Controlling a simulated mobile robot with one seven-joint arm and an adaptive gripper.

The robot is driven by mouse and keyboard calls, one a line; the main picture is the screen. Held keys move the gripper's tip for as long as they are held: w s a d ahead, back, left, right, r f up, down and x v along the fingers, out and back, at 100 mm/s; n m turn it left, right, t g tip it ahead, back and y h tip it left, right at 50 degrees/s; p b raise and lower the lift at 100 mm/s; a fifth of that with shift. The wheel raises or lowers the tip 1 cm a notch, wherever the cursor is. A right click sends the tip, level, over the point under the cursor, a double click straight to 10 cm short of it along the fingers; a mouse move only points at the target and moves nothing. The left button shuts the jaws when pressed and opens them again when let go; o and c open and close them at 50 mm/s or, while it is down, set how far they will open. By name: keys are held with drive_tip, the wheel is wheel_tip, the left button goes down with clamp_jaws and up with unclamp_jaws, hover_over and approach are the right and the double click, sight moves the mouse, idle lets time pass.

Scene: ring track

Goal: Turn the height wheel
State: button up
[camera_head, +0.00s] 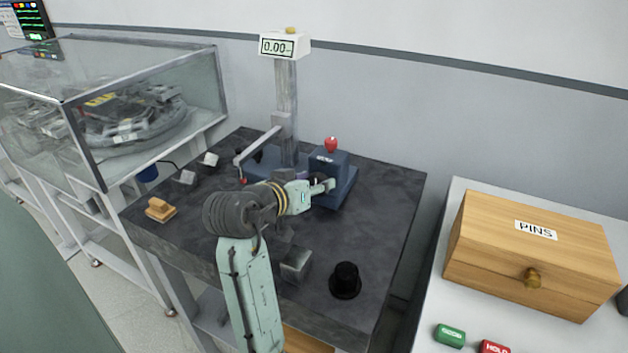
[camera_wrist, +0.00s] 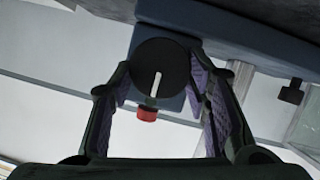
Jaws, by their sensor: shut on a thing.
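The height wheel (camera_wrist: 160,68) is a round black knob with a white line mark, on the blue block (camera_wrist: 150,38) of the gauge stand. In the wrist view, the purple-padded fingers of my gripper (camera_wrist: 162,85) are on either side of the wheel, shut on it. In the camera_head view, my gripper (camera_head: 324,186) reaches the front of the blue block (camera_head: 329,163), and the wheel is hidden or too small to make out there. A red knob (camera_head: 331,144) tops the block. The display (camera_head: 278,46) on the grey column (camera_head: 286,105) reads 0.00.
The stand is on a dark stone table (camera_head: 385,200) with a wooden block (camera_head: 160,209), small grey blocks (camera_head: 187,177) and a black cylinder (camera_head: 345,281). A wooden PINS box (camera_head: 530,255) is at right, a glass case (camera_head: 115,100) at left.

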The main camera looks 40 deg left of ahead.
drive_tip(key=o, duration=1.2)
drive_tip(key=shift+c, duration=0.2)
drive_tip(key=v, duration=1.2)
drive_tip(key=shift+f, duration=0.1)
